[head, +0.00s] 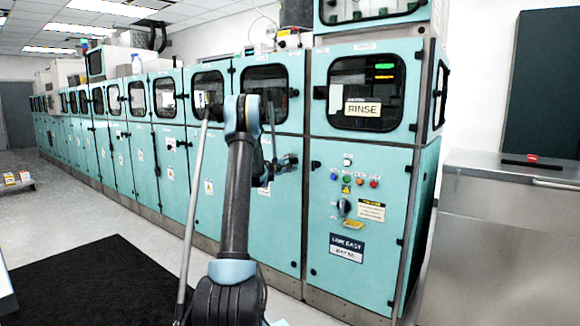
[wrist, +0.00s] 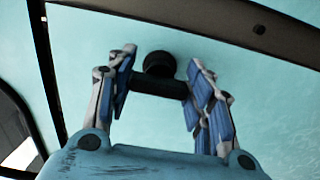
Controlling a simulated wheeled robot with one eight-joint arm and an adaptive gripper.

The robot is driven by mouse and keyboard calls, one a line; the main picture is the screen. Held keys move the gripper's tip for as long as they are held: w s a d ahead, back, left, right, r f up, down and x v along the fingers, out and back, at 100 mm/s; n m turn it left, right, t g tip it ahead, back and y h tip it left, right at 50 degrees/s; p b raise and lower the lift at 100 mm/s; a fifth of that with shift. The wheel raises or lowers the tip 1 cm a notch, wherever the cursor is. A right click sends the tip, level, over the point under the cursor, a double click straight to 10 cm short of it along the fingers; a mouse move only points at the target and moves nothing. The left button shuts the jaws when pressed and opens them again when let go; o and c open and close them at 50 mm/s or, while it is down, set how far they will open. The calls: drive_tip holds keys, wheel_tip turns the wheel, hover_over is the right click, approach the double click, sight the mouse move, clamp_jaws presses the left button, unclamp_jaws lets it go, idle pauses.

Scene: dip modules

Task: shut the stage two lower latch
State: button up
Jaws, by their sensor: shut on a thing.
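A dark latch with a round knob (wrist: 159,64) and a short black bar (wrist: 158,88) sits on a teal panel in the wrist view. My gripper (wrist: 160,74) has its fingers on either side of the bar and is shut on it. In the head view my gripper (head: 284,162) is at the upper part of a teal lower cabinet door (head: 285,220), left of the RINSE cabinet. The latch is too small and dark there to separate from my gripper. No stage number is readable at this door.
The RINSE cabinet (head: 362,180) with buttons and a yellow-tagged control stands to the right. A long row of teal cabinets (head: 120,135) runs away to the left. A steel counter (head: 505,225) stands at far right. A black mat (head: 95,285) lies on open floor at left.

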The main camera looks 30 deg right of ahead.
drive_tip(key=shift+f, duration=0.1)
idle(0.3)
drive_tip(key=o, duration=1.1)
drive_tip(key=shift+c, duration=0.2)
drive_tip(key=v, duration=1.2)
drive_tip(key=shift+w, duration=0.15)
